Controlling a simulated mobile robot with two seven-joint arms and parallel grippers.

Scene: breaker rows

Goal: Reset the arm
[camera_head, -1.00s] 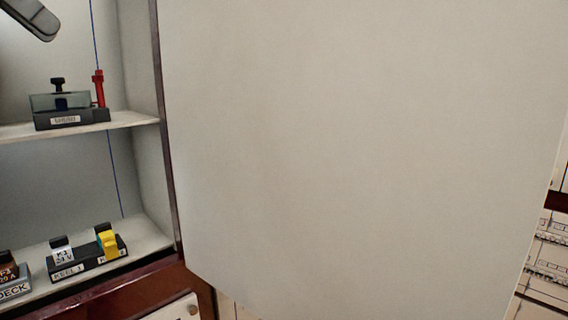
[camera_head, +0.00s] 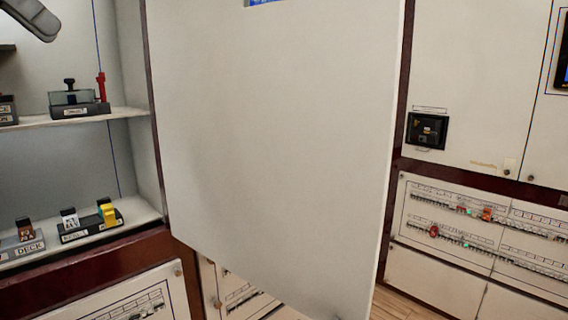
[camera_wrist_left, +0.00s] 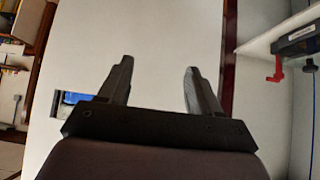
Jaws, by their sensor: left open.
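My left gripper (camera_wrist_left: 160,85) shows in the left wrist view with its two dark fingers spread apart and nothing between them. In the head view only a dark grey part of my left arm or gripper shows at the top left corner. A large pale cabinet door (camera_head: 270,140) stands open in the middle of the head view. It also fills the middle of the left wrist view (camera_wrist_left: 150,40), behind the fingers; I cannot tell whether they touch it. My right gripper is not in view.
Left of the door, an open cabinet has an upper shelf (camera_head: 135,113) with a labelled block (camera_head: 75,104) and a red upright part (camera_head: 101,86). Below are several labelled blocks, one with a yellow piece (camera_head: 108,214). Breaker panels (camera_head: 470,215) line the right wall.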

